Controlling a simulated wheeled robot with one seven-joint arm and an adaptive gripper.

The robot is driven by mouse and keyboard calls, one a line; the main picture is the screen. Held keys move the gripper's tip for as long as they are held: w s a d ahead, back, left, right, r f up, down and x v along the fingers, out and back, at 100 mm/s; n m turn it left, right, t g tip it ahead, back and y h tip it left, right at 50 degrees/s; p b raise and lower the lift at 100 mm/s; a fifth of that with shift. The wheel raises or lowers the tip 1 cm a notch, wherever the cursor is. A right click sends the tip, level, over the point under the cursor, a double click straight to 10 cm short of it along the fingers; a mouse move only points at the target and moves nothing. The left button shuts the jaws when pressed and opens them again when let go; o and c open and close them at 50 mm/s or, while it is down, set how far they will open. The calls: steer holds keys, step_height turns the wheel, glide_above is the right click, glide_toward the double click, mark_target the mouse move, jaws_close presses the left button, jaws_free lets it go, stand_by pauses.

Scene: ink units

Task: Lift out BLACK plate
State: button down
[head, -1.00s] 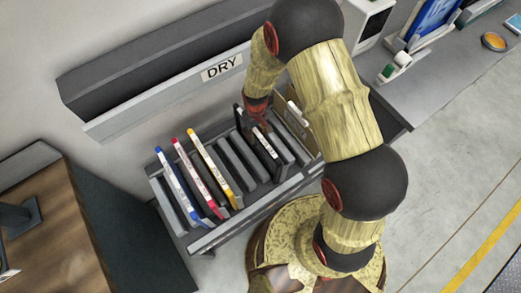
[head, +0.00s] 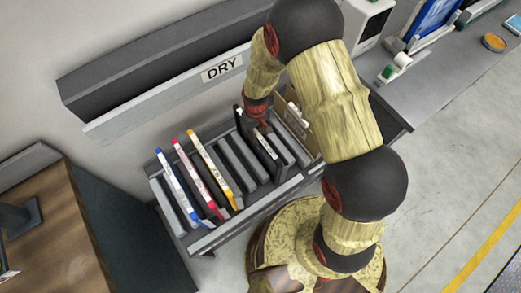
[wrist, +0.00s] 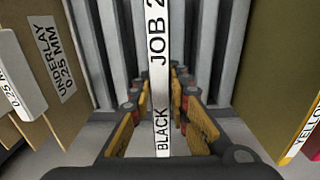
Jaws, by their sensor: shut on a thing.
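The BLACK plate (wrist: 162,85) stands on edge in the wrist view, its white edge strip reading "JOB 2" and "BLACK". It also shows in the head view, its white edge (head: 266,145) in the right part of the slotted rack (head: 205,241). My gripper (wrist: 161,105) has one finger on each side of the strip and is shut on the plate. In the head view my gripper (head: 257,114) is at the plate's upper rear part. The plate's lower part is hidden in the rack.
Blue (head: 180,187), red (head: 197,177) and yellow (head: 212,166) edged plates stand in the left slots. A brown underlay board (wrist: 62,70) is close on the left in the wrist view. The "DRY" shelf (head: 150,98) is behind the rack.

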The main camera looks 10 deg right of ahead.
step_height(320, 180, up, 11)
steer(key=p, duration=0.7)
stand_by(0.4)
